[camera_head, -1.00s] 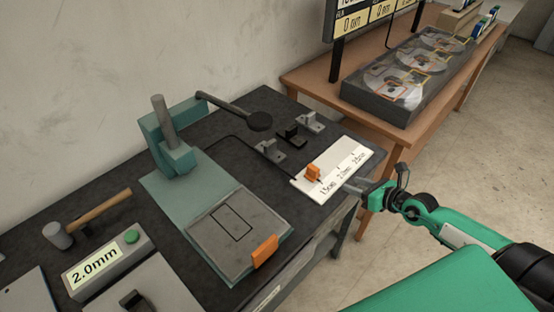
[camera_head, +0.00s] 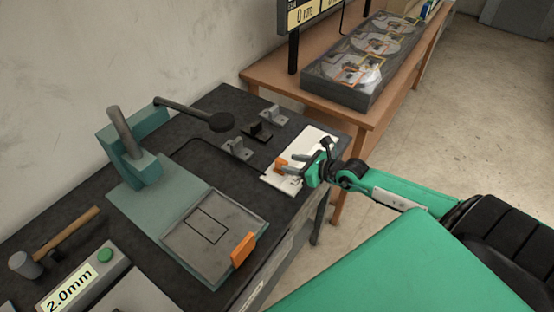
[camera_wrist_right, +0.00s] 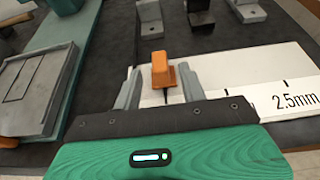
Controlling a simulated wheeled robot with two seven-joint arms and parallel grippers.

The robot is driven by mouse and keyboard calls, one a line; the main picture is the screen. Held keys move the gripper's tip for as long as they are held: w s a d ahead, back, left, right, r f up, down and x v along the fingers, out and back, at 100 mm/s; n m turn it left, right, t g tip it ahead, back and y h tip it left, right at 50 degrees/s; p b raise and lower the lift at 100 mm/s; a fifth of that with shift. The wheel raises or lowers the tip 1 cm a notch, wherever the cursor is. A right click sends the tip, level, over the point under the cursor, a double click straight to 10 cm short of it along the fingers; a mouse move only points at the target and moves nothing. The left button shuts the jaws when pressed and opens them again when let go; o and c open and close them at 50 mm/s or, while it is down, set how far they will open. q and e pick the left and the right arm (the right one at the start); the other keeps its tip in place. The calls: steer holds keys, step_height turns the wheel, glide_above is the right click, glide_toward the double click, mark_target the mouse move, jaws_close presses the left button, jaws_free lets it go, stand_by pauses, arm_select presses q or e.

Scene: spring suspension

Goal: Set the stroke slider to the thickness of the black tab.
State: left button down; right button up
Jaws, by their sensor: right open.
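The orange stroke slider (camera_head: 281,165) stands on a white scale plate (camera_head: 272,183) at the bench's right edge. In the right wrist view the slider (camera_wrist_right: 162,72) is between the two fingers of my open right gripper (camera_wrist_right: 160,76), with visible gaps beside it. A dark tick shows just below it; the 2.5mm label is further right, other labels are hidden. In the head view the right gripper (camera_head: 297,164) reaches over the plate from the right. A black tab-like piece (camera_head: 257,132) stands between two grey brackets. A readout (camera_head: 72,289) shows 2.0mm. My left gripper is out of view.
A teal press (camera_head: 140,160) with a lever and a grey plate (camera_head: 212,240) with an orange handle (camera_head: 243,249) stand left of the scale. A hammer (camera_head: 55,243) lies far left. A wooden table (camera_head: 262,75) with a clear-topped case (camera_head: 350,70) is behind.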

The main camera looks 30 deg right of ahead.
mark_target(277, 161)
steer(key=shift+p+x, duration=0.45)
steer(key=shift+x, duration=3.1)
jaws_close()
